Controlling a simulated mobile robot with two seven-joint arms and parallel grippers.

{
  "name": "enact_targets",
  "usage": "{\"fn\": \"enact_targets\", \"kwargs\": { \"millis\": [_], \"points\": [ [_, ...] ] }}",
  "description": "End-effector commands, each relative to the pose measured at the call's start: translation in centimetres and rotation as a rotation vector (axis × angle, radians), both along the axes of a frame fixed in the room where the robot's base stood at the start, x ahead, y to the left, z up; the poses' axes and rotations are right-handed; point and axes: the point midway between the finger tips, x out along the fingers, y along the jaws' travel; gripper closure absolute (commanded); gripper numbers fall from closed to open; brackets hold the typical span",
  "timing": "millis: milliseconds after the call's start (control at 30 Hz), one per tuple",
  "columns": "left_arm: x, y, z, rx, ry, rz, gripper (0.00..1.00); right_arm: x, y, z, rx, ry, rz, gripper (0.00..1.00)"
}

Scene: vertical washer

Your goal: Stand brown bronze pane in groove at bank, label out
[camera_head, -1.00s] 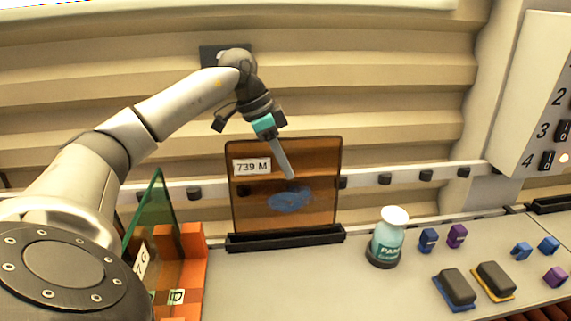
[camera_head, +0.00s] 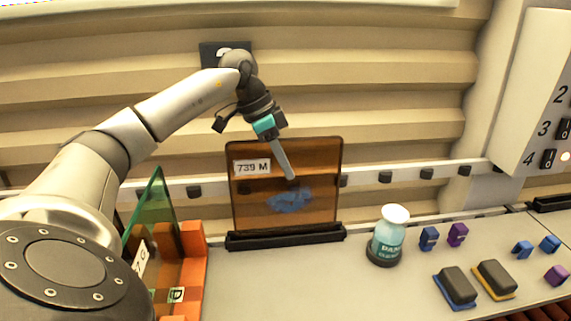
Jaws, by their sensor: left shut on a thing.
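The brown bronze pane (camera_head: 315,185) stands upright in the black grooved bar (camera_head: 285,237) at the back of the counter. Its white label "739 M" (camera_head: 252,167) faces me at the upper left. A blue patch (camera_head: 289,200) shows on or through the pane. My left gripper (camera_head: 285,160), with a teal part, reaches down over the pane's top edge and is shut on it. One grey finger lies across the front face; the other finger is hidden. Whether the pane's lower edge is fully seated in the groove is hidden by the bar's front. My right gripper is not in view.
An orange rack (camera_head: 192,245) holding a green pane (camera_head: 150,215) stands at the left, partly behind my arm. A bottle (camera_head: 388,238), dark pads (camera_head: 455,286) and several small blue and purple blocks (camera_head: 457,234) are at the right. The counter's middle is clear.

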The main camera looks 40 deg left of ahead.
Motion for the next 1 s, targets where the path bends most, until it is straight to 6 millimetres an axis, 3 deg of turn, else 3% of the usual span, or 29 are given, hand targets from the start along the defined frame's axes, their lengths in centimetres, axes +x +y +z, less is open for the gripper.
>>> {"fn": "enact_targets", "kwargs": {
  "millis": [1000],
  "points": [
    [0.0, -0.1, -0.9, -0.001, -0.007, 0.001, 1.00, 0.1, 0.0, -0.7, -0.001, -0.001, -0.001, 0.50]
  ]
}}
